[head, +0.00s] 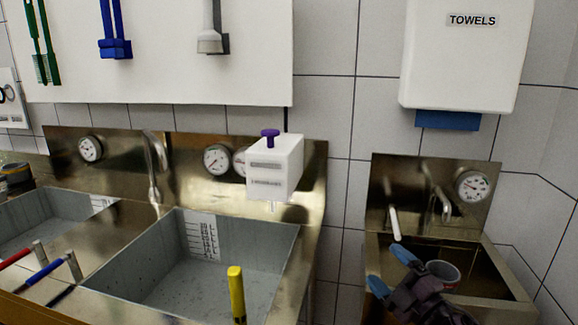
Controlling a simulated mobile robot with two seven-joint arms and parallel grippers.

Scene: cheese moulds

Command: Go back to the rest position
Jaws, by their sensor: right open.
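My right gripper (390,270) is at the lower right, in front of the small steel hand basin (508,272). Its two blue-tipped fingers are spread apart with nothing between them. A small grey round cup (443,269) shows just beyond the gripper, over the basin; I cannot tell whether it touches anything. My left gripper is not in view.
Two deep sinks (268,245) with gauges stand at left and centre. Red, blue and yellow handles (237,290) stick up along their front. A white dispenser (275,165) and a towel box (460,55) hang on the wall. A gap separates the sinks and basin.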

